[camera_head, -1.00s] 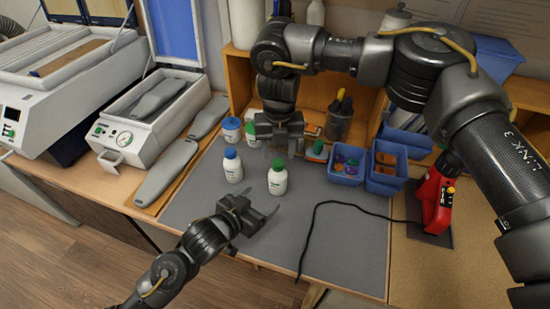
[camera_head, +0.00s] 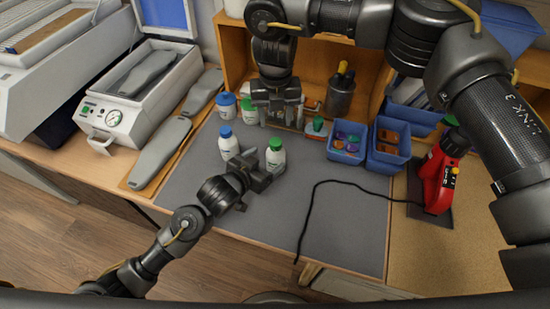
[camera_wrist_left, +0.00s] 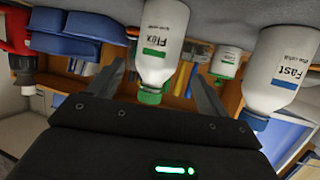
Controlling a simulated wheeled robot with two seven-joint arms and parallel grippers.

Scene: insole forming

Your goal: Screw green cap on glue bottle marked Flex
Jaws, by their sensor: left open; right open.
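The glue bottle marked Flex (camera_head: 275,161) stands upright on the grey mat. It is white with a green label, and its green cap (camera_head: 275,143) sits on its top. In the left wrist view, which is upside down, the Flex bottle (camera_wrist_left: 163,38) and green cap (camera_wrist_left: 150,97) show between the fingers. My left gripper (camera_head: 260,170) is open, low at the bottle's left side; I cannot tell whether a finger touches it. My right gripper (camera_head: 281,120) is open and empty, pointing down above the mat behind the bottle.
A white bottle marked Fast (camera_wrist_left: 283,65), with a blue cap, stands close by on the left (camera_head: 228,147). Blue- and green-lidded jars (camera_head: 227,105) stand behind. Blue bins (camera_head: 347,156), a red tool (camera_head: 437,180) and a black cable (camera_head: 315,210) are to the right.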

